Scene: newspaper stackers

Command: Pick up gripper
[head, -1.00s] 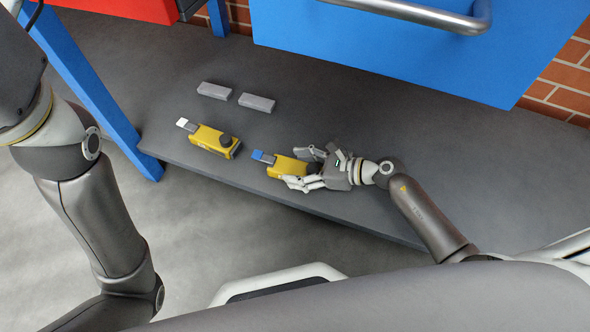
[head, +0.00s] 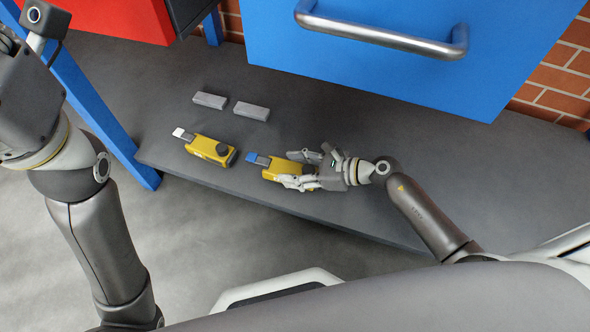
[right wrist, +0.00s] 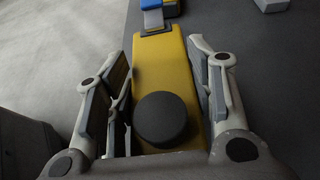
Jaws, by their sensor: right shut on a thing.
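A yellow tool (head: 275,171) with a blue tip and a black knob lies on the dark grey shelf (head: 330,110). My right gripper (head: 297,168) is shut on its body from the right side. In the right wrist view, the yellow body (right wrist: 165,70) and knob sit between the two fingers (right wrist: 158,75), one on each side. A second yellow tool (head: 209,149) with a white tip and black knob lies to the left, apart from the gripper. Of my left arm, only the arm and wrist show at the left edge; its fingers are out of view.
Two small grey blocks (head: 210,99) (head: 252,110) lie behind the tools. A blue drawer front (head: 370,60) with a metal handle (head: 385,33) overhangs the shelf. A blue post (head: 110,130) stands at the left. The shelf to the right of my gripper is clear.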

